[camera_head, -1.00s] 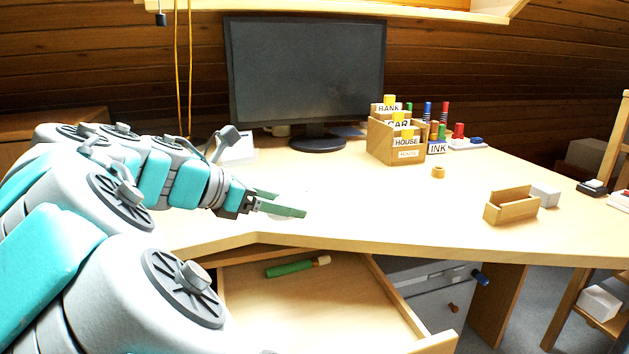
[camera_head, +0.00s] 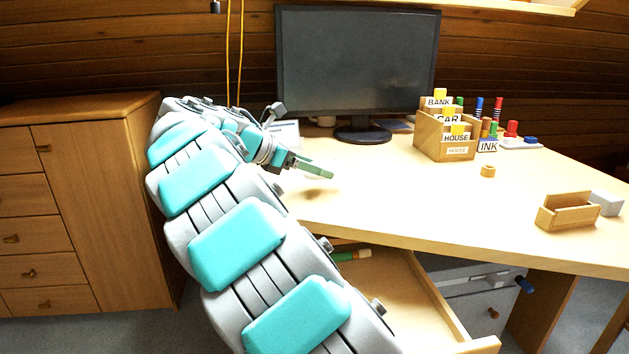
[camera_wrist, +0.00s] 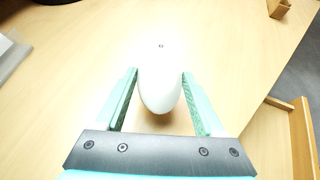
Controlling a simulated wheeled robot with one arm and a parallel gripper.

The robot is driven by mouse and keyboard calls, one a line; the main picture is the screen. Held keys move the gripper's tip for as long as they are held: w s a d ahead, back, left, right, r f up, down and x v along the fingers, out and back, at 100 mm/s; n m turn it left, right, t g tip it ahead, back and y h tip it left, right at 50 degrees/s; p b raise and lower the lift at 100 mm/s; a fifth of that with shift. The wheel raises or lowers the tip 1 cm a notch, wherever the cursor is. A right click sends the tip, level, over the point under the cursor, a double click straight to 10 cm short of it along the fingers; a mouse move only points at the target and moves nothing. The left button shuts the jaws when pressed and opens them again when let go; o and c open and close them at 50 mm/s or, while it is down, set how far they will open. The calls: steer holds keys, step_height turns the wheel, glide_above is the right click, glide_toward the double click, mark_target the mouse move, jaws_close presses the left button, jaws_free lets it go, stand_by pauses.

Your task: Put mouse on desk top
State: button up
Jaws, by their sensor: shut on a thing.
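A smooth white mouse (camera_wrist: 160,85) sits between the two green fingers of my gripper (camera_wrist: 160,92) in the wrist view. The fingers are shut on its sides. In the head view my gripper (camera_head: 318,170) is over the left part of the light wooden desk top (camera_head: 400,200), with the mouse hidden there behind the fingers. A shadow lies on the desk below the mouse in the wrist view. I cannot tell exactly how high it is held.
A monitor (camera_head: 358,62) stands at the back. A wooden card box (camera_head: 446,143), a small wooden ring (camera_head: 487,171) and an open wooden box (camera_head: 568,212) are to the right. An open drawer (camera_head: 425,290) lies below the front edge. The middle of the desk is clear.

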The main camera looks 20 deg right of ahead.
mark_target(315, 191)
steer(key=shift+w+d+f, duration=0.1)
steer(key=shift+w, duration=0.2)
steer(key=shift+f+b, duration=0.3)
steer(key=shift+f, duration=1.35)
steer(key=shift+f, duration=0.1)
steer(key=o, duration=1.4)
steer(key=p+v, duration=0.1)
steer(key=v, duration=1.1)
steer(key=shift+s, duration=0.1)
